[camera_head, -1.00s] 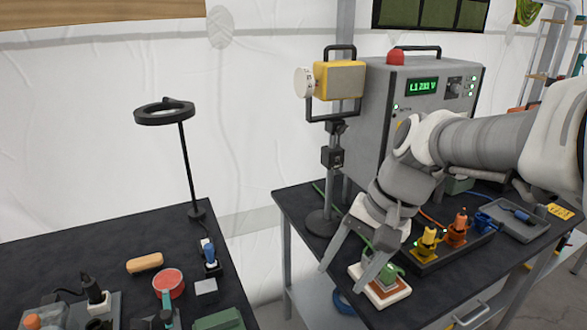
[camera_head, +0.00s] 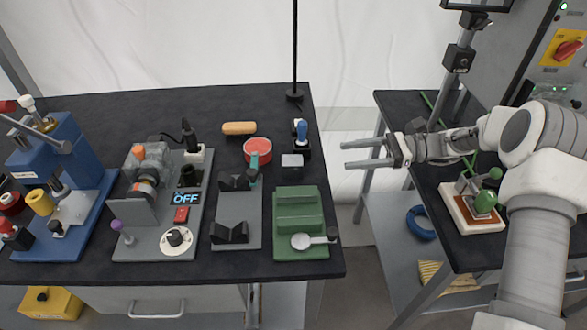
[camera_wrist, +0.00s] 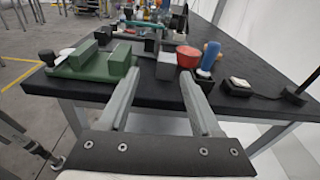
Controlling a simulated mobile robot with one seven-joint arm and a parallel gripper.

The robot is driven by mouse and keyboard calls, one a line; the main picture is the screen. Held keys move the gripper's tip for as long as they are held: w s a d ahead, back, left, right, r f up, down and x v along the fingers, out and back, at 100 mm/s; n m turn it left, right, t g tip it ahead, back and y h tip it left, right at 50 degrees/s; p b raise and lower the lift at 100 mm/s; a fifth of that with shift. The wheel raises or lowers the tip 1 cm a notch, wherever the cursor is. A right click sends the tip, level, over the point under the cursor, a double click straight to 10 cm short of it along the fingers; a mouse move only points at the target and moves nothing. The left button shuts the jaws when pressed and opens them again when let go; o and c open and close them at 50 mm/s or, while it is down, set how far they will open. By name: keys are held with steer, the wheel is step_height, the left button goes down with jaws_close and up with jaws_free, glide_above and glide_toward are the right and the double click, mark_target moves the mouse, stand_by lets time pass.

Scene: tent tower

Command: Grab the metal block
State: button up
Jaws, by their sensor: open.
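The metal block (camera_head: 292,160) is a small light-grey block on the left black-topped table, near its right edge. It sits just right of a red round tin (camera_head: 257,150) and below a blue-handled tool (camera_head: 301,135). My gripper (camera_head: 343,155) is open and empty, pointing left, just off the table's right edge and to the right of the block. In the wrist view, the block (camera_wrist: 166,69) shows ahead, between the open fingers (camera_wrist: 159,76) and beyond their tips. Its lower part is hard to make out there.
A green fixture (camera_head: 299,215) stands nearer the table's front right corner. A lamp base (camera_head: 294,96) stands at the back right corner. A gap separates this table from the right bench (camera_head: 395,105). A grey stand (camera_head: 237,212) is left of the green fixture.

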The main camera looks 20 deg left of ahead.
mark_target(301, 161)
steer(key=shift+m+y, duration=0.5)
steer(key=shift+y, duration=0.3)
steer(key=f+x, duration=0.1)
steer(key=x, duration=0.7)
steer(key=w+f+x, duration=0.1)
steer(key=x, duration=0.3)
steer(key=shift+a+f, duration=0.3)
steer(key=shift+a, duration=0.1)
steer(key=x, duration=0.5)
steer(key=shift+a+f+b, duration=0.15)
steer(key=shift+f+b, duration=0.15)
steer(key=shift+b, duration=0.1)
jaws_close()
